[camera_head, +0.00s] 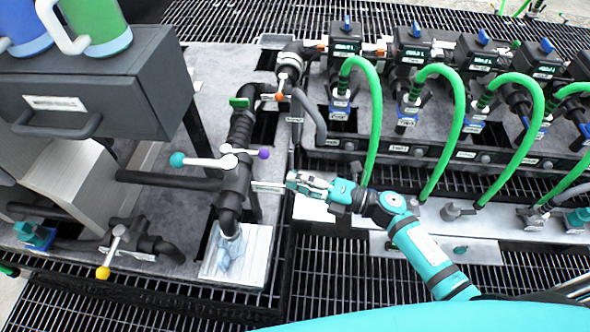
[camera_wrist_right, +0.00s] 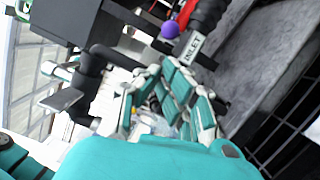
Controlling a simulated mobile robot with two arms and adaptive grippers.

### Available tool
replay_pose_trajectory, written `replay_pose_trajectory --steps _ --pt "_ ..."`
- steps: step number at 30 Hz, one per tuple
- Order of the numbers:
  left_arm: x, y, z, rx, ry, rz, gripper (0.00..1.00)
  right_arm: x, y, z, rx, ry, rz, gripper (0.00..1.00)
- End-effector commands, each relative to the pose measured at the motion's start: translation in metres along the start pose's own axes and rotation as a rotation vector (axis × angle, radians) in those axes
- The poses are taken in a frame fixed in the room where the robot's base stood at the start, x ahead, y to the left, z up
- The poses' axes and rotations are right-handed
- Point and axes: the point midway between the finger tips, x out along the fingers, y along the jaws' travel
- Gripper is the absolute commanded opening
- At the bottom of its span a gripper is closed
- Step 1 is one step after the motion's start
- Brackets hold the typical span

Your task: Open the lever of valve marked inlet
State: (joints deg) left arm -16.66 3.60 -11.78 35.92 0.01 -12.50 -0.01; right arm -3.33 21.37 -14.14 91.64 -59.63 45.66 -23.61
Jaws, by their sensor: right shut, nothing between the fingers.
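The black vertical valve pipe (camera_head: 238,160) stands left of my right gripper in the head view. A white lever with a purple ball knob (camera_head: 263,154) sticks out from it to the right. Another white lever with a teal ball knob (camera_head: 177,159) points left. In the wrist view the purple knob (camera_wrist_right: 170,29) sits beside a white label reading INLET (camera_wrist_right: 192,45). A small white label (camera_head: 268,187) lies at my fingertips in the head view. My right gripper (camera_head: 296,181) is shut and empty, below and right of the purple knob; contact cannot be told. My left gripper is not in view.
A grey drawer cabinet (camera_head: 80,100) stands at the upper left. A lever with a yellow knob (camera_head: 103,272) is at the lower left. Green hoses (camera_head: 377,120) and a row of blue-topped valves (camera_head: 410,50) fill the right. Black grating (camera_head: 345,280) lies below.

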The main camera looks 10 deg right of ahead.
Motion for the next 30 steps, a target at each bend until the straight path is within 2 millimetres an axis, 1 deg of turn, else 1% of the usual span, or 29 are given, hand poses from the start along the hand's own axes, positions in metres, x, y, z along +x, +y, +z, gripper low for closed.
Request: replay_pose_trajectory --steps 1,3,7,11,15,18,21,30 --pt "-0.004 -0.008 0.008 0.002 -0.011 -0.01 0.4 0.008 0.003 0.001 0.003 -0.002 0.004 0.0" --pt "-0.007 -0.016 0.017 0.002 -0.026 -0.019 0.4 0.02 0.004 0.002 0.004 -0.004 0.004 0.0" --pt "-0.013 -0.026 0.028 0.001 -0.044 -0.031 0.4 0.045 0.004 0.002 0.007 -0.005 0.004 0.0" --pt "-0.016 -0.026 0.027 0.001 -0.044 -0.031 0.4 0.067 0.003 0.002 0.008 -0.006 0.003 0.0" --pt "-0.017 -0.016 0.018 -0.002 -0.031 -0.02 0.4 0.084 0.001 0.002 0.008 -0.007 0.001 0.0" --pt "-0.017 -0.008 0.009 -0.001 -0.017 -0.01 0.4 0.089 0.001 0.003 0.008 -0.007 0.0 0.0" --pt "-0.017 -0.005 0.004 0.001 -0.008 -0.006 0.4 0.092 0.0 0.002 0.008 -0.007 0.0 0.0" --pt "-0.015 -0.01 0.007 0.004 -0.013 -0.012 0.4 0.091 -0.001 0.004 0.007 -0.007 -0.001 0.0"
